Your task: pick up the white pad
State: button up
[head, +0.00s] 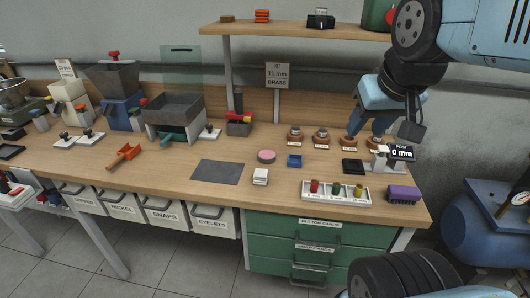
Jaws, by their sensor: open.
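The white pad (261,177) is a small pale block, perhaps a stack, lying on the wooden workbench (225,198) near its front edge, just right of a dark grey mat. Nothing covers it. My gripper (370,130) hangs over the right part of the bench, blue and pointing down, with its jaws apart. It is well to the right of the pad and farther back, near some small round brass-and-dark pieces. I see nothing held in it.
A shelf (295,30) overhangs the back.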

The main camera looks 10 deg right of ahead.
aim_at(261, 177)
jog(key=u, duration=1.5)
jog(key=i, duration=0.1)
jog(key=z, duration=3)
jog(key=k, duration=1.3)
jog(key=u, duration=0.55)
jog(key=i, duration=1)
